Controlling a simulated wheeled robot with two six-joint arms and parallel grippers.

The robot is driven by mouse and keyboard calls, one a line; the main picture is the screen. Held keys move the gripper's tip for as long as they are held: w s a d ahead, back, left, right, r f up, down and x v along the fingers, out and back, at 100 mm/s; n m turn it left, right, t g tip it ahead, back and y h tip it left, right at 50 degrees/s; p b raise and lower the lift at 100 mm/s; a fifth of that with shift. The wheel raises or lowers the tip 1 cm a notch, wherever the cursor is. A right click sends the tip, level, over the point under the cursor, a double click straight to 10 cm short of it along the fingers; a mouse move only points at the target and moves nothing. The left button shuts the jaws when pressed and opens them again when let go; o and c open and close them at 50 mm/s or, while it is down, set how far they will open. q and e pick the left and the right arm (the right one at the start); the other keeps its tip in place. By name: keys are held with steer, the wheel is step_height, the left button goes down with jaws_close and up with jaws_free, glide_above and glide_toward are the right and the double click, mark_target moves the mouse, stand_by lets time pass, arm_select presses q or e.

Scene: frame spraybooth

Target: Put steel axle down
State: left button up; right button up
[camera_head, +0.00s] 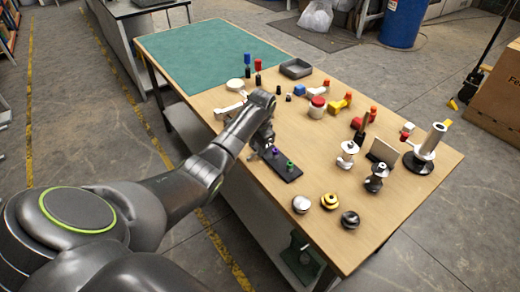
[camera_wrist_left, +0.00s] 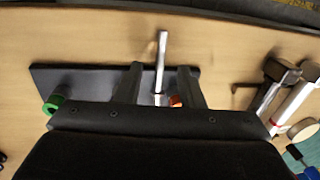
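A slim silver rod, which looks like the steel axle (camera_wrist_left: 161,62), shows in the left wrist view between the fingers of my left gripper (camera_wrist_left: 158,85). A gap shows on each side of it, so the gripper looks open around it. The rod's lower end is at a dark plate (camera_wrist_left: 80,75) with a green ring (camera_wrist_left: 54,104) at one end and an orange part (camera_wrist_left: 177,101) by the rod. In the head view my left gripper (camera_head: 265,143) is low over the dark plate (camera_head: 283,168); the rod cannot be made out there. My right gripper is not in view.
Silver bars (camera_wrist_left: 292,104) lie to the right in the wrist view. Round knobs (camera_head: 329,201) stand near the table's front edge. Several coloured parts, a grey tray (camera_head: 295,68) and an upright cylinder stand (camera_head: 430,142) are farther back. The green mat (camera_head: 205,52) is clear.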

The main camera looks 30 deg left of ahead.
arm_select(q)
steer(key=shift+w+a+f, duration=0.1)
steer(key=shift+a+f, duration=0.05)
steer(key=shift+f, duration=0.95)
steer(key=shift+c, duration=0.4)
jaws_close()
steer(key=shift+r, duration=0.1)
